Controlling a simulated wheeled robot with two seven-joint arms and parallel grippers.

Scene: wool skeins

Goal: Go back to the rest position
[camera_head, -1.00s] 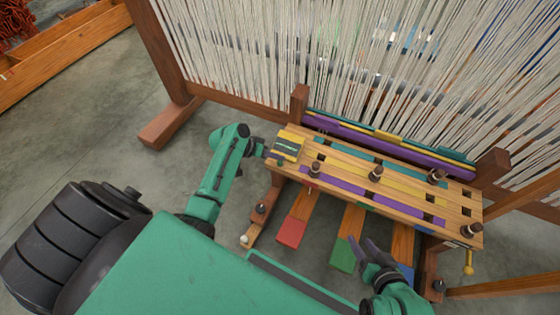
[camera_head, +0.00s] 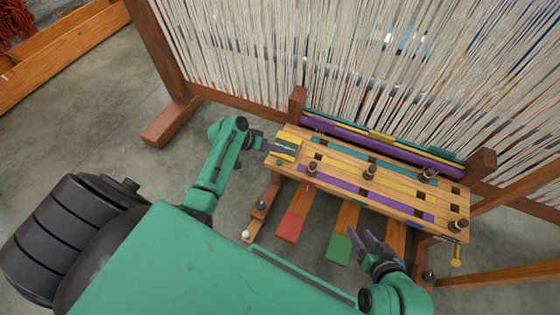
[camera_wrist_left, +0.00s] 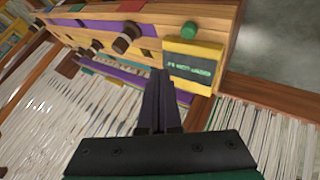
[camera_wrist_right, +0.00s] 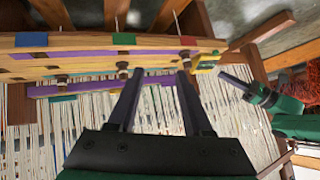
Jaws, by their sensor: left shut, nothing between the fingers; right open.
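My left gripper (camera_head: 262,145) is at the left end of the wooden loom panel (camera_head: 452,214), close to a small yellow-framed label (camera_head: 288,143). In the left wrist view its fingers (camera_wrist_left: 157,100) are together with nothing between them, just in front of the label (camera_wrist_left: 192,64); I cannot tell if they touch it. My right gripper (camera_head: 372,245) hangs in front of the panel's lower right part, above the pedals. In the right wrist view its fingers (camera_wrist_right: 158,95) are spread and empty, pointing towards the panel (camera_wrist_right: 80,62) and the threads.
The loom's upright threads (camera_head: 300,50) fill the back. Dark pegs (camera_head: 369,171) stand up from the panel. A red pedal (camera_head: 290,227) and a green pedal (camera_head: 339,248) lie below. A wooden crate (camera_head: 60,52) with red wool is at far left. The floor between is clear.

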